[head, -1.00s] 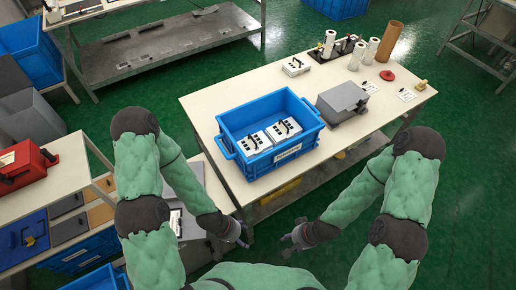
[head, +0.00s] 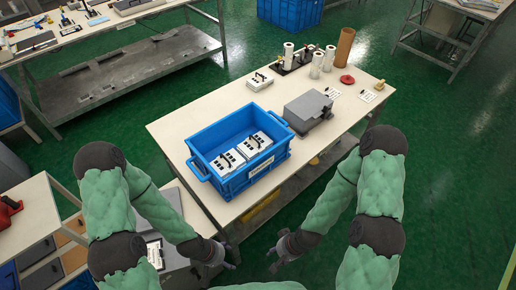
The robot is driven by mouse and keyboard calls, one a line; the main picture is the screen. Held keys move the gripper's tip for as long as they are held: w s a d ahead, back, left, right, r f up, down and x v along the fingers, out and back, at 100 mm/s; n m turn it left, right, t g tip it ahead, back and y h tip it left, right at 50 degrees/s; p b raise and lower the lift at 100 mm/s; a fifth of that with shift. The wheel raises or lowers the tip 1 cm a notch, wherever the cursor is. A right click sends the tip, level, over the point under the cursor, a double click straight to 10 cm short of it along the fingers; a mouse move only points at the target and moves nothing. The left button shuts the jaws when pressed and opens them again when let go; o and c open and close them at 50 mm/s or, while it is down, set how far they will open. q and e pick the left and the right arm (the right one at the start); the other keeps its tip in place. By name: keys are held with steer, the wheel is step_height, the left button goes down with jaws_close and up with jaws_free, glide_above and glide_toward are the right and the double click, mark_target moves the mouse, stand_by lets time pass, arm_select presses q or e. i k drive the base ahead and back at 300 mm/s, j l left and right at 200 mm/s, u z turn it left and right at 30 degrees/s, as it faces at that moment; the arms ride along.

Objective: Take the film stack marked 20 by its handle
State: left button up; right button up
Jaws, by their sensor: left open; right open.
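Two white film stacks with black handles lie side by side in a blue crate (head: 213,135) on the table: the left stack (head: 226,163) and the right stack (head: 254,146). A third white stack (head: 259,83) with a black handle lies on the table behind the crate. The markings are too small to read, so I cannot tell which is marked 20. My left gripper (head: 229,254) and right gripper (head: 277,255) are both open and empty, in front of the table's near edge and apart from the stacks.
A grey box-shaped device (head: 308,113) stands right of the crate. White rolls (head: 316,65), a brown tube (head: 343,48), a red round object (head: 347,79) and paper cards (head: 368,96) lie farther right. The table (head: 174,128) is bare left of the crate.

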mark_target(253, 146)
steer(key=u, duration=1.05)
steer(key=l+u, duration=0.45)
steer(key=k+l+u, duration=0.15)
steer(key=l+u, duration=0.25)
steer(key=k+l+u, duration=0.1)
steer(key=l+u, duration=0.15)
steer(key=u, duration=0.2)
steer(key=k+l+u, duration=0.2)
steer(key=u, duration=0.2)
